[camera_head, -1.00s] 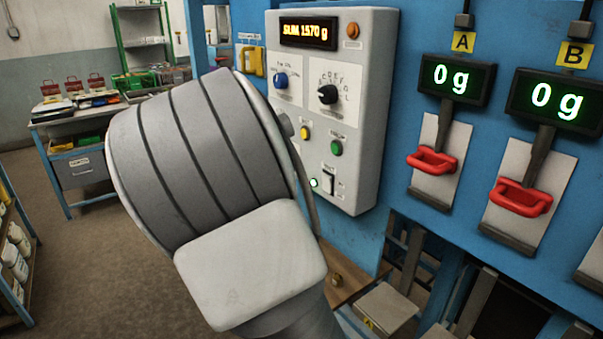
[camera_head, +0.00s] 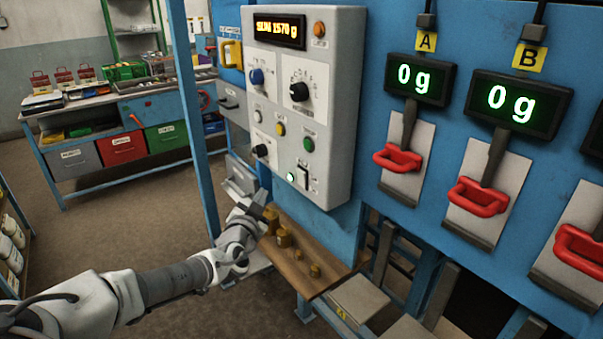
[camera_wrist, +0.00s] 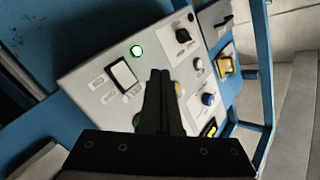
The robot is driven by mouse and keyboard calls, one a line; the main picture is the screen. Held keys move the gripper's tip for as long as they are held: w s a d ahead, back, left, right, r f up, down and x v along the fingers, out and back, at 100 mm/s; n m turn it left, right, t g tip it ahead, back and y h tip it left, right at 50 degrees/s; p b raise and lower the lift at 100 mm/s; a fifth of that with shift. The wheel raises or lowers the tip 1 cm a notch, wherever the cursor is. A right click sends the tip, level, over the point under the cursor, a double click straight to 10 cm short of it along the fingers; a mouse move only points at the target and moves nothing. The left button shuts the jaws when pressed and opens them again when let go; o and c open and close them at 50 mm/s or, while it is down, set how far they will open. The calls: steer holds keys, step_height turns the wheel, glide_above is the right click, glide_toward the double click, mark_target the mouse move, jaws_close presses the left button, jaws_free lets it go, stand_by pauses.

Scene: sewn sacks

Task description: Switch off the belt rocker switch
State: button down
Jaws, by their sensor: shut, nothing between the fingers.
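The rocker switch (camera_head: 303,176) is a white rocker in a dark frame, low on the grey control box (camera_head: 345,110). A lit green lamp (camera_head: 291,178) is just left of it. In the wrist view the rocker (camera_wrist: 124,75) is left of my fingers and the glowing lamp (camera_wrist: 136,50) is above it. Which side of the rocker is pressed, I cannot tell. My gripper (camera_head: 262,197) is shut and empty, below and left of the switch, apart from it in the head view. In the wrist view its closed fingers (camera_wrist: 161,76) hide part of the panel.
The box also carries knobs, a yellow button (camera_head: 280,129), a green button (camera_head: 308,144) and an orange lamp (camera_head: 319,29). A wooden shelf (camera_head: 290,262) with brass weights lies below. Red handles (camera_head: 397,158) stick out at right. A blue post (camera_head: 190,110) stands left.

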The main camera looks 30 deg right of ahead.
steer(key=shift+w+r, duration=0.1)
steer(key=shift+r, duration=0.05)
glide_toward(296, 172)
steer(key=w, duration=0.4)
steer(key=shift+w+d+f+p, duration=0.1)
steer(key=shift+d+f+p, duration=0.05)
steer(key=shift+d, duration=0.35)
steer(key=shift+w+d+f+p, duration=0.1)
steer(key=shift+d+p, duration=0.05)
steer(key=shift+d, duration=0.35)
stand_by(1.4)
steer(key=shift+w+d, duration=0.1)
steer(key=shift+d, duration=0.3)
steer(key=shift+d+b, duration=0.35)
steer(key=shift+b, duration=0.05)
stand_by(0.5)
steer(key=shift+a, duration=0.1)
steer(key=shift+a, duration=0.7)
